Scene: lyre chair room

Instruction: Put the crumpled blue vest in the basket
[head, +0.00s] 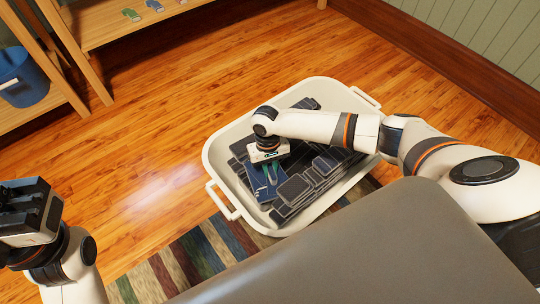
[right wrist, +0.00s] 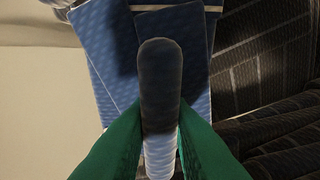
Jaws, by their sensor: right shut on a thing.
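The white basket (head: 211,165) stands on the floor in the middle of the head view. The blue vest (head: 258,183) is inside it, toward its left part, partly hidden under my right gripper (head: 269,173). That gripper reaches down inside the basket. In the right wrist view its green fingers (right wrist: 160,140) are shut on a raised fold of the vest (right wrist: 108,50), with flat blue cloth beyond. I cannot tell whether the vest rests fully on the things below it. My left gripper (head: 28,208) is empty-looking at the left edge, away from the basket; its fingertips cannot be made out.
Dark grey patterned clothing (head: 326,164) fills much of the basket, also beside the vest in the wrist view (right wrist: 265,75). A striped rug (head: 205,252) lies in front. A wooden shelf (head: 108,30) and a blue bucket (head: 22,80) are upper left. The wooden floor between is clear.

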